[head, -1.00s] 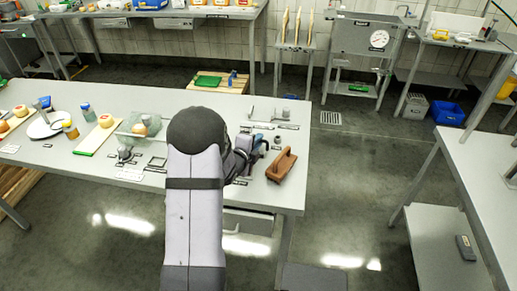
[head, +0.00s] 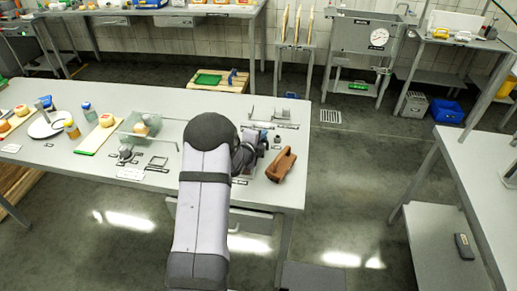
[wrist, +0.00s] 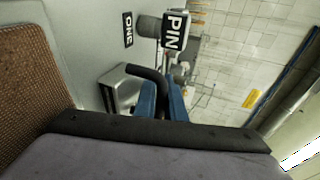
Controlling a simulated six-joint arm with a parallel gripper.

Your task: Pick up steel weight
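A shiny steel block with a bent black handle (wrist: 145,72) shows in the wrist view; I take it for the steel weight (wrist: 118,88). My gripper (wrist: 162,92) has two blue fingers, one on each side of the lower part of the black handle. The fingers are close to the handle, but I cannot tell whether they press on it. In the head view my gripper (head: 252,148) is low over the right end of the table, and my arm largely hides the weight.
A brown block (head: 281,164) lies just right of my gripper, near the table's right edge; a rough brown surface (wrist: 32,75) fills the wrist view's left. Metal parts (head: 272,115) lie behind. A glass box (head: 146,126) stands left.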

